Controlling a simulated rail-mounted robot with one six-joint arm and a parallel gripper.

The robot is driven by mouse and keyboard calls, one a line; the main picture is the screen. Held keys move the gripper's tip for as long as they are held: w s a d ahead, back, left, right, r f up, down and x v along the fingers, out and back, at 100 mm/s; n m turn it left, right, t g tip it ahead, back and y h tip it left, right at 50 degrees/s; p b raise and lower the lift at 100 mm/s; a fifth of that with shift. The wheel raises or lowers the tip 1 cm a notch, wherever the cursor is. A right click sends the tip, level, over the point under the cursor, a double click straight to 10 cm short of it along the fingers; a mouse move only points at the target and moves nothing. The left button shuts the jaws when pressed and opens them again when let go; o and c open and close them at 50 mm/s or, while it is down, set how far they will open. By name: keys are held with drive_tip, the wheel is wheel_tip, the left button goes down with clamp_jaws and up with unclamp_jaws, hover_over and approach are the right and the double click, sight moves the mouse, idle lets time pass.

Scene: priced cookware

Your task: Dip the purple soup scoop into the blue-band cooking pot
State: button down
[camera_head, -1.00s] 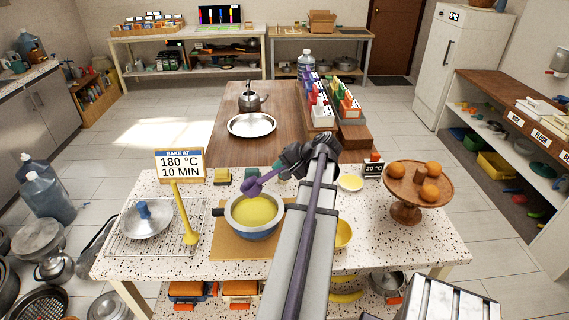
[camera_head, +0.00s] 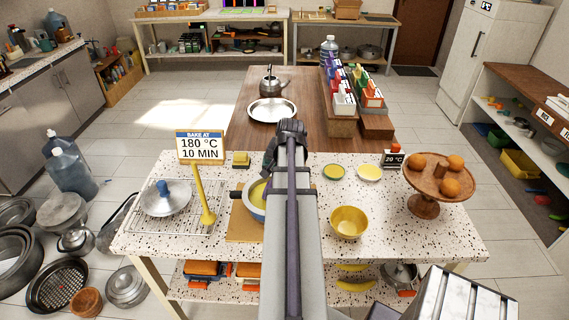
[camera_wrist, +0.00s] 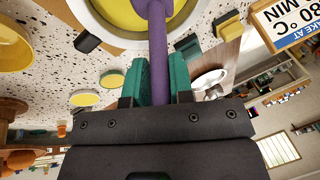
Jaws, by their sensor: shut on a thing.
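The blue-band cooking pot (camera_head: 250,209) stands on a wooden board with yellow contents; my arm covers its right part in the head view. In the wrist view the pot's pale rim (camera_wrist: 95,25) and yellow contents show at the top. My gripper (camera_wrist: 161,80) is shut on the handle of the purple soup scoop (camera_wrist: 159,45), between teal fingers. The handle runs from the fingers toward the pot, across its rim in that view. The scoop's head is mostly cut off at the top edge, so its depth in the pot is unclear. The head view hides the scoop behind my arm.
A yellow bowl (camera_head: 349,223) stands right of the pot, and a fruit stand (camera_head: 424,204) farther right. The sign on a yellow post (camera_head: 205,200) and a rack with a lid (camera_head: 165,199) are close on the left. Small dishes (camera_head: 334,172) lie behind.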

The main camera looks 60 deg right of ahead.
drive_tip(key=s+d+f+t+b, duration=0.1)
drive_tip(key=s+f+t+b, duration=0.1)
drive_tip(key=f+b, duration=0.1)
drive_tip(key=s+d+f+t+y+b, duration=0.1)
drive_tip(key=s+f+t+b, duration=0.1)
drive_tip(key=b, duration=0.3)
drive_tip(key=s+d+f+m+t+y+b, duration=0.1)
drive_tip(key=s+f+t+b, duration=0.1)
drive_tip(key=f+b, duration=0.2)
drive_tip(key=shift+s+d, duration=0.15)
drive_tip(key=shift+s, duration=0.05)
drive_tip(key=s+f+t+b, duration=0.1)
drive_tip(key=b, duration=0.2)
drive_tip(key=t+y+b, duration=0.1)
drive_tip(key=t+b, duration=0.1)
drive_tip(key=b, duration=0.1)
drive_tip(key=shift+s+d+f+m+y, duration=0.3)
drive_tip(key=shift+s+d+f, duration=0.1)
wheel_tip(320, 180, up, 6)
drive_tip(key=t+y+p, duration=0.1)
drive_tip(key=t, duration=0.2)
drive_tip(key=shift+s+r+m+p, duration=0.2)
drive_tip(key=shift+s+m+p, duration=0.1)
drive_tip(key=shift+p, duration=0.1)
drive_tip(key=shift+d, duration=0.1)
